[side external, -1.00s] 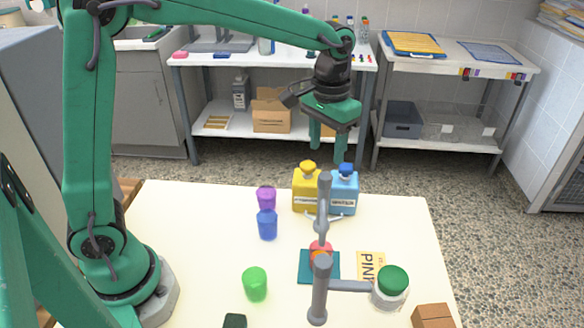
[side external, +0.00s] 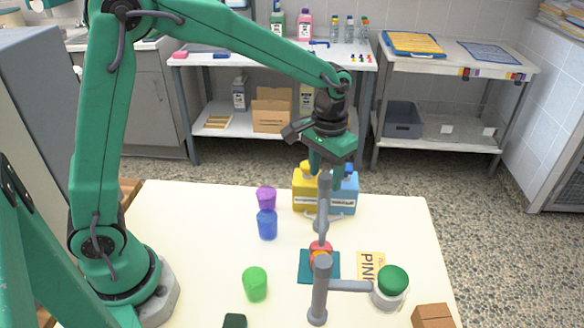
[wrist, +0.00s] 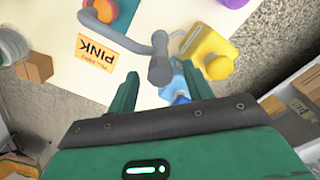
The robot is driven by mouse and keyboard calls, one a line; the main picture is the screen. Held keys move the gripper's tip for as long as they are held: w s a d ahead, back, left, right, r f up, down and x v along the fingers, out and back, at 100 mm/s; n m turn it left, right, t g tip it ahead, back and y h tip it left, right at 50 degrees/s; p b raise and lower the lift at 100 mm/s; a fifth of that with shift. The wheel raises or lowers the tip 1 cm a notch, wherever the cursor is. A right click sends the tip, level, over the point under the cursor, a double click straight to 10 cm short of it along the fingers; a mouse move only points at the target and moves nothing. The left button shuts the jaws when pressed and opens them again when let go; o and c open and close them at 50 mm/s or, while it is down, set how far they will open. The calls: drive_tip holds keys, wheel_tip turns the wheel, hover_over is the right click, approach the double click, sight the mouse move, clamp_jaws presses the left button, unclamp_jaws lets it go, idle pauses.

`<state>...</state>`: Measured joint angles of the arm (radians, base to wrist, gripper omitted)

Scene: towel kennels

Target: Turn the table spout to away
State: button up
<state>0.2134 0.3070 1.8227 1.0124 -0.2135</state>
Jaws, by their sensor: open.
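The grey table spout (side external: 323,205) has an upright part in the middle of the table, in front of the yellow and blue bottles. Another grey post (side external: 319,290) stands nearer the camera, with an arm reaching right. How the grey parts join is unclear. My gripper (side external: 332,165) is open and empty, pointing down near the top of the far upright part. In the wrist view, the grey pipe (wrist: 159,68) lies between my fingers (wrist: 160,82). I cannot tell whether they touch it. A curved grey pipe runs left from there.
A yellow bottle (side external: 305,190) and a blue bottle (side external: 344,196) stand close behind. The table's right rear is clear.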

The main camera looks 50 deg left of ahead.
drive_tip(key=shift+f, duration=0.5)
clamp_jaws()
